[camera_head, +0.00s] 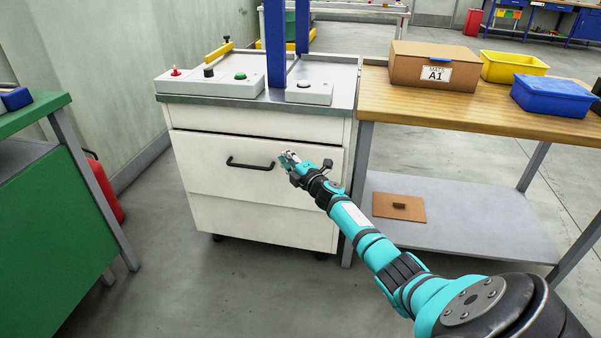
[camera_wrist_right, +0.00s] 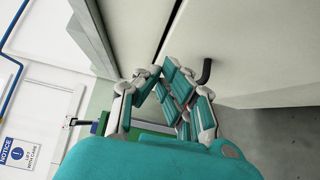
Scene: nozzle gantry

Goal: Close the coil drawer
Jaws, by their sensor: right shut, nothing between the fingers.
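The coil drawer (camera_head: 225,178) is the white front with a black bar handle (camera_head: 250,164) in the white cabinet under the grey worktop. Its front looks at most slightly proud of the cabinet; I cannot tell exactly how far. My right gripper (camera_head: 288,157) is shut and empty, at the drawer front just right of the handle. In the right wrist view its fingertips (camera_wrist_right: 163,77) are close to the white front, beside the handle (camera_wrist_right: 206,71). A dark gap runs along the panel edge there. Contact cannot be made out. My left gripper is not in view.
A control box (camera_head: 215,82) and a button box (camera_head: 308,93) sit on the cabinet top. A wooden bench (camera_head: 450,106) with a cardboard box (camera_head: 430,65) stands at right. A green bench (camera_head: 40,190) stands at left. The floor before the cabinet is clear.

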